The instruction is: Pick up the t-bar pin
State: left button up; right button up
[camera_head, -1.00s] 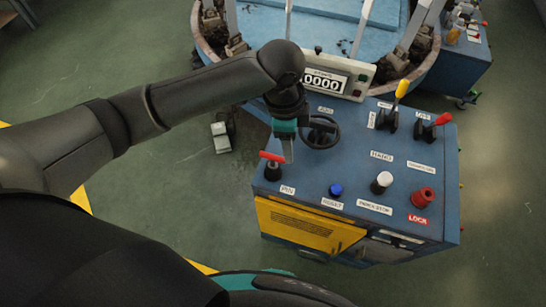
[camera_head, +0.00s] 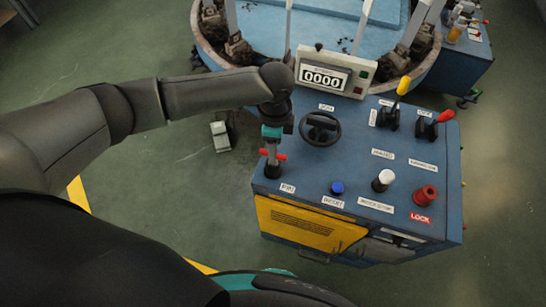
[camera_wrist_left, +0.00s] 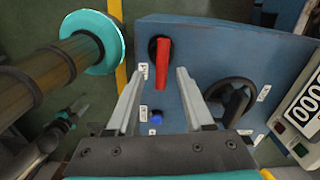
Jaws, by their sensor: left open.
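The t-bar pin (camera_head: 281,157) has a red crossbar handle and stands at the near left corner of the blue console's top, behind the PIN label. My left gripper (camera_head: 272,153) is above it, pointing down, and partly covers the handle in the head view. In the left wrist view, the red bar (camera_wrist_left: 162,62) shows between the two open fingers (camera_wrist_left: 160,75), lengthwise along them, with space on both sides. The fingers do not appear to grip it.
The console (camera_head: 345,175) also carries a black handwheel (camera_head: 320,129) near my left gripper, a counter display (camera_head: 325,77), blue (camera_head: 337,188), white (camera_head: 383,180) and red (camera_head: 425,195) knobs, and two levers.

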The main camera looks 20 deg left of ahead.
pick_arm(q)
jog(key=f, duration=0.5)
jog(key=shift+w+a+f+b, duration=0.1)
jog(key=shift+w+a+b, duration=0.1)
jog(key=shift+b, duration=0.2)
grip_shut()
